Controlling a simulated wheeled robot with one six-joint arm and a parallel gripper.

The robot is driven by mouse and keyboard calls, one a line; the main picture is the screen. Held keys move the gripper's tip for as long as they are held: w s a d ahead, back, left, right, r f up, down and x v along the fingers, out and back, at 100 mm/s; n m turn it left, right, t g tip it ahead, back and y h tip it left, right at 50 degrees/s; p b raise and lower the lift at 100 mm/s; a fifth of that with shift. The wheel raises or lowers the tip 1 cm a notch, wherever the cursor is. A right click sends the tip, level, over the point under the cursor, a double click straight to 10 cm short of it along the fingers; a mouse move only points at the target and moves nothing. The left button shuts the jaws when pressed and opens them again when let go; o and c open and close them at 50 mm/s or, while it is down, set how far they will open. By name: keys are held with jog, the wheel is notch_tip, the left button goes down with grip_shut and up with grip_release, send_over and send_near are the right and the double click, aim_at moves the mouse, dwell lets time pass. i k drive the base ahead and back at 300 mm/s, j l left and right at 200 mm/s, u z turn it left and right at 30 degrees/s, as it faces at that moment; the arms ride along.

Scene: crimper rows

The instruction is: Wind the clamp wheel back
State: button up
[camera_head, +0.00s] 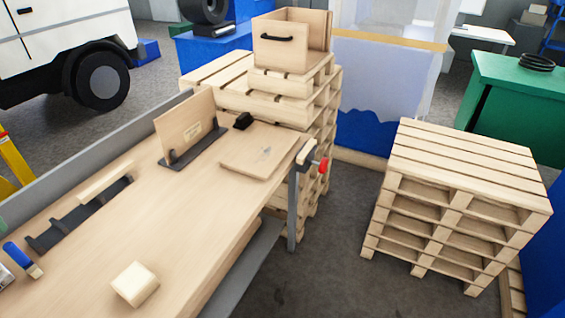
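A flat wooden board (262,152) lies on the bench just left of the clamp. My gripper is not in view, and nothing is seen touching the clamp.
A wooden block (135,284), a blue-handled brush (22,258) and an upright board in a dark holder (185,125) are on the bench. Stacked pallets stand behind the clamp (235,85) and at right (455,190). Grey floor (330,250) between bench and right pallets is clear.

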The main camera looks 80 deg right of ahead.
aim_at(323, 165)
jog(key=z, duration=2.9)
